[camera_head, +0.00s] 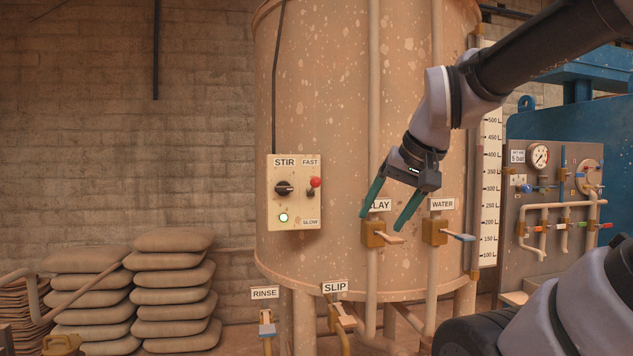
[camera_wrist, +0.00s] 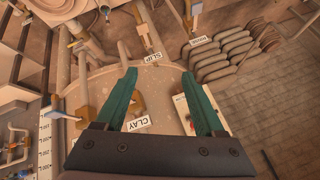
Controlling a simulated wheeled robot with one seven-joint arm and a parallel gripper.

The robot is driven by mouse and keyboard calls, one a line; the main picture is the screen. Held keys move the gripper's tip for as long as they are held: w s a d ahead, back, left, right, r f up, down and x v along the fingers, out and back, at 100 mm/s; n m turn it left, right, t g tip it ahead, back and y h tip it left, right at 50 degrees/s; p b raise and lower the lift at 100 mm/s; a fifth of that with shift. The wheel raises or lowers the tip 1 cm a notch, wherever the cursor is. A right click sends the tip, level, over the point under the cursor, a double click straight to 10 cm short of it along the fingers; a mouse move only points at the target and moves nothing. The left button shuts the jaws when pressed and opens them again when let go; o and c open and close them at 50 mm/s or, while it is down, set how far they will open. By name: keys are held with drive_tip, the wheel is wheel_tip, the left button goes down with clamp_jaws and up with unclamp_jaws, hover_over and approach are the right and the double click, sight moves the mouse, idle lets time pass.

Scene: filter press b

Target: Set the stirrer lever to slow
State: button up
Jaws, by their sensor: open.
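The stirrer box (camera_head: 294,212) is a cream panel marked STIR on the front of the big speckled tank. Its lever (camera_head: 315,183) has a red ball knob and sits at the right side of the panel. The knob points up, nearer the FAST label (camera_head: 310,162) than the SLOW label (camera_head: 310,222). My gripper (camera_head: 383,222) is open and empty, with green fingers pointing down, to the right of the box and in front of the CLAY label.
The box also has a black rotary knob (camera_head: 284,188) and a lit green lamp (camera_head: 284,217). CLAY (camera_head: 374,234) and WATER (camera_head: 435,231) valves are close below and beside my gripper. RINSE and SLIP valves are lower. Stacked sacks (camera_head: 172,290) stand left.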

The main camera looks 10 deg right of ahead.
sight(319, 183)
drive_tip(key=shift+a, duration=0.1)
drive_tip(key=shift+c, duration=0.3)
drive_tip(key=w+a+r+m+y, duration=0.2)
drive_tip(key=w+a+m+y, duration=0.65)
drive_tip(key=w+a, duration=0.25)
drive_tip(key=w+d+m+t, duration=0.3)
drive_tip(key=w, duration=0.2)
drive_tip(key=w+d+m+t+h, duration=0.1)
drive_tip(key=w+d+m+t, duration=0.2)
drive_tip(key=w+m, duration=0.1)
drive_tip(key=w+d+r+m+t+h, duration=0.1)
drive_tip(key=w+d+m+t, duration=0.1)
drive_tip(key=w, duration=0.4)
drive_tip(key=shift+w+d+m+t, duration=0.3)
drive_tip(key=shift+d+m+t, duration=0.1)
drive_tip(key=shift+m, duration=0.25)
drive_tip(key=x, duration=1)
drive_tip(key=shift+w, duration=0.2)
drive_tip(key=shift+a, duration=0.1)
clamp_jaws()
